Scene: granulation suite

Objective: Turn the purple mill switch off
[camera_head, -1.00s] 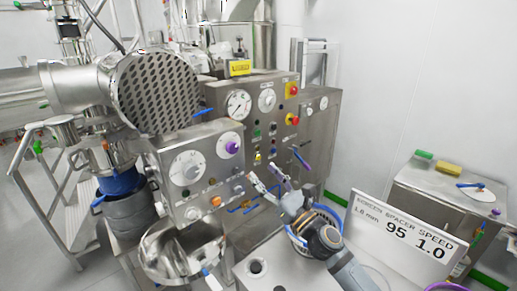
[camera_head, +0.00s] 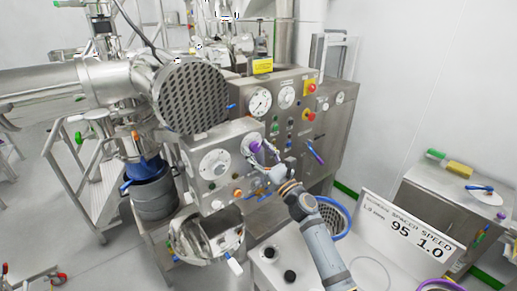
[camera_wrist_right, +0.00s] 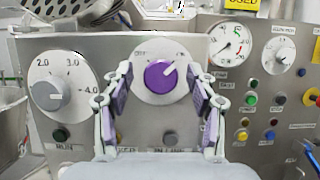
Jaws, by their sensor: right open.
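The purple mill switch (camera_head: 255,146) is a round knob on a white dial, on the front of a grey steel control box (camera_head: 200,140). In the right wrist view the purple switch (camera_wrist_right: 160,77) sits in the middle of the picture, its white pointer line slanting up and right, towards the dial's right-hand mark. My right gripper (camera_head: 267,159) is at the switch, partly in front of it. In the wrist view the right gripper (camera_wrist_right: 161,90) is open, with purple-padded fingers on either side of the knob; I cannot tell whether they touch it. My left gripper is not in view.
A grey numbered dial (camera_wrist_right: 62,88) is left of the switch. Buttons sit below, including a dark one (camera_wrist_right: 170,138). A taller panel (camera_head: 290,105) with gauges and red-yellow buttons stands behind to the right. A steel bowl (camera_head: 205,240) is below. A sign (camera_head: 405,225) stands at right.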

